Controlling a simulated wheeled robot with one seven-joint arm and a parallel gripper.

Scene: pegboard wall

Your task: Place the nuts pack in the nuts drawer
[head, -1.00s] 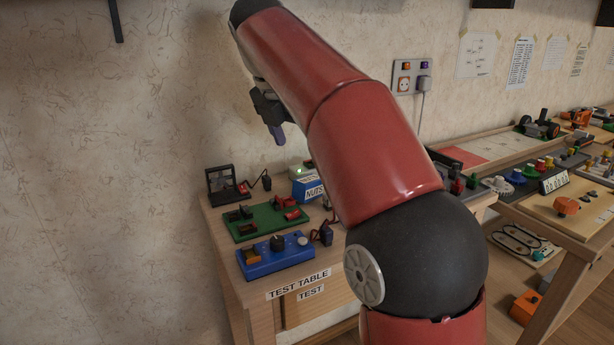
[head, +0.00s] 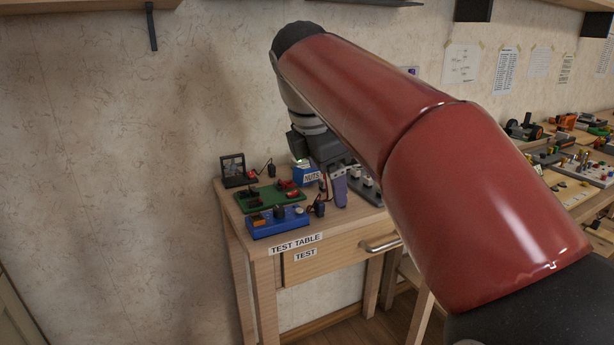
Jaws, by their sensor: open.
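The nuts pack (head: 303,174), a blue and white box with a NUTS label, stands on the test table (head: 240,204) towards its back. My gripper (head: 332,186) hangs over the table with its fingers pointing down, just to the right of the pack in the picture and overlapping its edge. It is open, and nothing shows between its fingers. I cannot tell how far it is from the pack in depth. My red arm covers the area to the right of the gripper. No drawer marked for nuts shows in this view.
A blue device (head: 277,221), a green board (head: 268,197) and a black stand (head: 236,171) crowd the table's left side. A grey device (head: 366,187) stands at right. A drawer marked TEST (head: 330,262) is shut below. A shelf (head: 85,5) hangs above.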

